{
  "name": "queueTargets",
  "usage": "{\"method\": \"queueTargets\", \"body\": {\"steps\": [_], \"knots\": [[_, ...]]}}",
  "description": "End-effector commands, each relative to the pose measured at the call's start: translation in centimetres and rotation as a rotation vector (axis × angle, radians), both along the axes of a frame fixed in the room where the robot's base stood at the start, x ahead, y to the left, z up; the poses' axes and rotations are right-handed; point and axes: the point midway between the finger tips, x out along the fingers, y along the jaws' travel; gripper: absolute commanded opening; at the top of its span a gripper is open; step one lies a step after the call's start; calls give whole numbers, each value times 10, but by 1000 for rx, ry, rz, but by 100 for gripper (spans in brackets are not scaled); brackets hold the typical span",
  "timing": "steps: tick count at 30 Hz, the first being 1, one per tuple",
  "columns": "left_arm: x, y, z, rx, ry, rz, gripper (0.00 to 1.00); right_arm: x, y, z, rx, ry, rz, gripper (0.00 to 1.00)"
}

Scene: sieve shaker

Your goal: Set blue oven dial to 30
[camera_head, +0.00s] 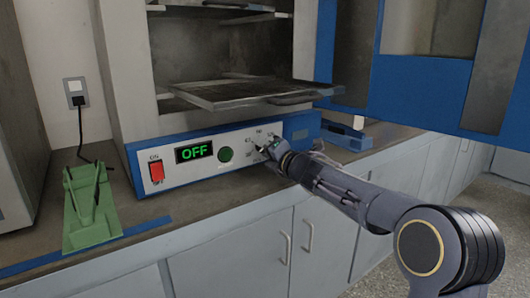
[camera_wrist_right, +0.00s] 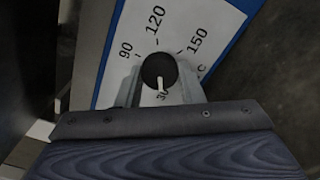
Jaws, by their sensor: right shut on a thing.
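The blue oven (camera_head: 215,150) stands on the counter with its door open. Its white front panel carries a display (camera_head: 194,151) reading OFF in green, a red switch (camera_head: 157,172) and a round green button (camera_head: 225,154). My right gripper (camera_head: 271,150) is at the panel's right part and mostly hides the dial there. In the right wrist view the black dial (camera_wrist_right: 158,70) sits between the fingers, which are shut on it. Its white pointer line points down, close to a partly hidden 30 mark. The 90, 120 and 150 marks show around it. My left gripper is not in view.
The open blue door (camera_head: 424,90) hangs to the right above my right arm. A rack (camera_head: 250,92) sticks out of the oven above the panel. A green holder (camera_head: 90,207) stands on the counter at left. Cabinets (camera_head: 232,255) are below.

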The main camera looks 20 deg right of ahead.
Motion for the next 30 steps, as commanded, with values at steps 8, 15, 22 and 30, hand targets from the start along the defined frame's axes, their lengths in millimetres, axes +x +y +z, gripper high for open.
{"method": "queueTargets", "body": {"steps": [8,15,22,30], "knots": [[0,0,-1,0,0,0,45,0,1,-1,-19,-4,1,12],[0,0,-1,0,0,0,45,0,1,-1,-19,-4,1,12],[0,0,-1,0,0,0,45,0,0,-1,-18,-4,1,55],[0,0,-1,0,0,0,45,-4,-1,0,-15,-4,-1,55]]}}
